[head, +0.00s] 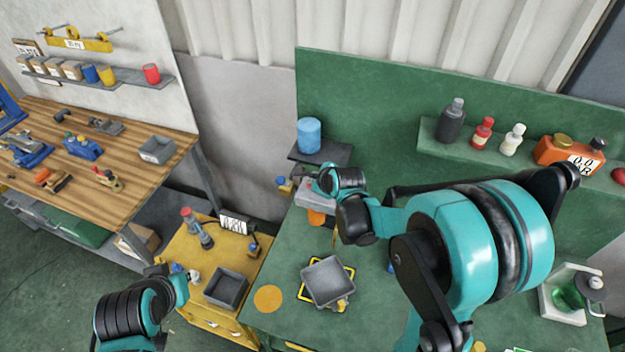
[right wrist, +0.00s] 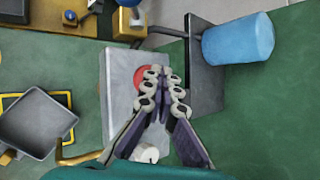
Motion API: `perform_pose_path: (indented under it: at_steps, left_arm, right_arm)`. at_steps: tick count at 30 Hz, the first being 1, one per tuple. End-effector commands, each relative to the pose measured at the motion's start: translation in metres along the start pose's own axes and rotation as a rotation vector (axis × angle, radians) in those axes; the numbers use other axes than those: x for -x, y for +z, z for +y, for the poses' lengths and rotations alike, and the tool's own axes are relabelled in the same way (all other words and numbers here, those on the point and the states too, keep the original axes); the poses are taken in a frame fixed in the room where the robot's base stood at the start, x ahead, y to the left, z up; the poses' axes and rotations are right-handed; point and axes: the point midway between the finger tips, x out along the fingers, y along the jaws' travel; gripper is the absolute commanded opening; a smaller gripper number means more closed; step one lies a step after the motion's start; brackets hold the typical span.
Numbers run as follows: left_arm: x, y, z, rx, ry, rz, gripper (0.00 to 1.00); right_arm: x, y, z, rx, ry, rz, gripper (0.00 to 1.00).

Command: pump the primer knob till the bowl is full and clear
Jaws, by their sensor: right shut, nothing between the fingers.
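A light grey block (head: 315,195) stands at the back left of the green bench. In the right wrist view, a round red knob (right wrist: 140,76) shows on the block's top, partly hidden by my fingers. My right gripper (head: 328,178) is shut and empty, its fingertips over the block beside the knob; whether they touch it I cannot tell. An orange rounded part (head: 317,217) shows below the block; it may be the bowl, but its fill and clearness cannot be read. My left gripper (head: 172,272) is over the yellow cabinet, its fingers too small to judge.
A blue cylinder (head: 309,135) stands on a dark shelf (head: 335,154) behind the block. A grey tray (head: 328,280) lies in front on the green bench, and a dark tray (head: 226,288) sits on the yellow cabinet. Bottles line the shelf at right.

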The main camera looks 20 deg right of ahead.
Motion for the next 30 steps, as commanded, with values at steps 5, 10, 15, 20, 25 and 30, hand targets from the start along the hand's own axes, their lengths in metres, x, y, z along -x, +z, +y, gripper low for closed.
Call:
perform_pose_path:
  at_steps: [5,10,15,20,25,30]
  left_arm:
    - [0.006,-0.004,0.000,0.000,0.000,0.000,0.00]
    - [0.013,-0.009,0.000,0.000,0.000,0.000,0.00]
    - [0.017,-0.012,0.000,0.000,0.000,0.000,0.00]
    - [0.016,-0.011,0.000,0.000,0.000,0.000,0.00]
    - [0.016,-0.012,0.000,0.000,0.000,0.000,0.00]
    - [0.023,-0.016,0.000,0.000,0.000,0.000,0.00]
  right_arm:
    - [0.007,0.004,-0.005,0.000,0.001,0.001,0.00]
    - [0.014,0.010,-0.010,0.000,0.000,0.001,0.00]
    - [0.019,0.014,-0.014,0.000,0.000,0.000,0.00]
    - [0.019,0.013,-0.014,0.000,0.000,0.000,0.00]
    - [0.019,0.014,-0.014,0.000,0.000,0.000,0.00]
    - [0.026,0.019,-0.019,0.000,0.000,0.000,0.00]
